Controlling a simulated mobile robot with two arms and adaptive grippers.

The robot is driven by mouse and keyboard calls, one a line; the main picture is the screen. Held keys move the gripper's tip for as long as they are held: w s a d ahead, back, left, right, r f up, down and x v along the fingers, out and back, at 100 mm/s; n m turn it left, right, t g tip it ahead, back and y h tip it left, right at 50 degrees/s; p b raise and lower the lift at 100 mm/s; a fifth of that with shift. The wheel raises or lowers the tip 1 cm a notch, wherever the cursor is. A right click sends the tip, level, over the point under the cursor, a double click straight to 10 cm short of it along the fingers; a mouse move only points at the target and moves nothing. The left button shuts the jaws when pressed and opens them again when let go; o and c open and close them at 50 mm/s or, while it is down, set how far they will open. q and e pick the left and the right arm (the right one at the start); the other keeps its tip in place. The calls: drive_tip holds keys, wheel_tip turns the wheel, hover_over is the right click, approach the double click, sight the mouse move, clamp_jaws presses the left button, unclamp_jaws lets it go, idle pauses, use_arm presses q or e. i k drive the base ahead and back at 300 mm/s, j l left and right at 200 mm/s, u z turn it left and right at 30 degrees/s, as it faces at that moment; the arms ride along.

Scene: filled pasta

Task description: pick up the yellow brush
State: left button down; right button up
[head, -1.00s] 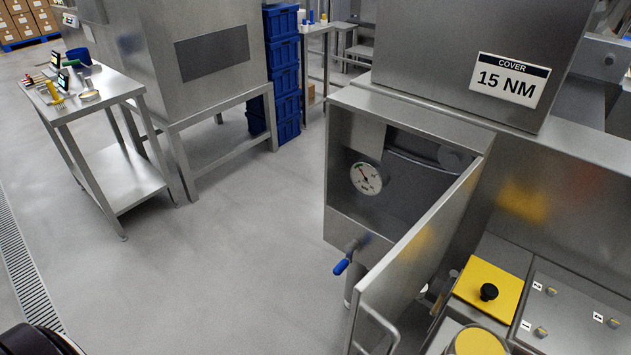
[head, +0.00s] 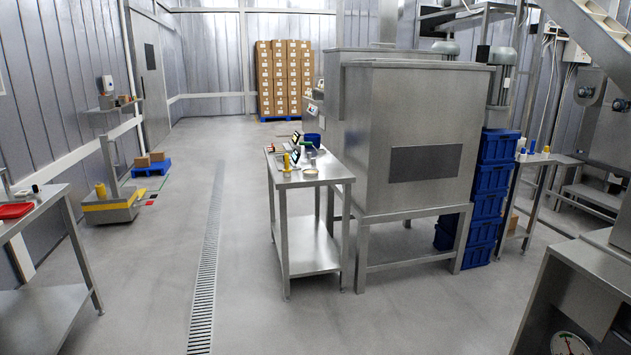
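A small upright yellow item (head: 287,163) stands near the front left of the steel table (head: 313,180) in the middle of the head view. It may be the yellow brush, but it is too small to tell. Another small yellow item (head: 546,150) is on the narrow stand at the right, also too small to name. Neither of my grippers is in view.
A blue container (head: 312,140) and small dark displays share the steel table. A large steel machine (head: 420,140) stands right beside it, with blue crates (head: 490,190) behind. The floor left of the table, along the drain grate (head: 207,270), is clear.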

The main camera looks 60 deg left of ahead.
sight(287, 172)
drive_tip(key=j, duration=0.5)
drive_tip(key=k+j+z, duration=0.1)
drive_tip(key=j, duration=0.4)
drive_tip(key=k+j, duration=0.1)
drive_tip(key=j, duration=0.4)
drive_tip(key=j+z, duration=0.1)
drive_tip(key=j, duration=0.4)
drive_tip(key=k+j, duration=0.15)
drive_tip(key=j, duration=0.3)
drive_tip(key=j+z, duration=0.2)
drive_tip(key=j, duration=1.3)
drive_tip(key=j+z, duration=0.2)
drive_tip(key=j, duration=1.35)
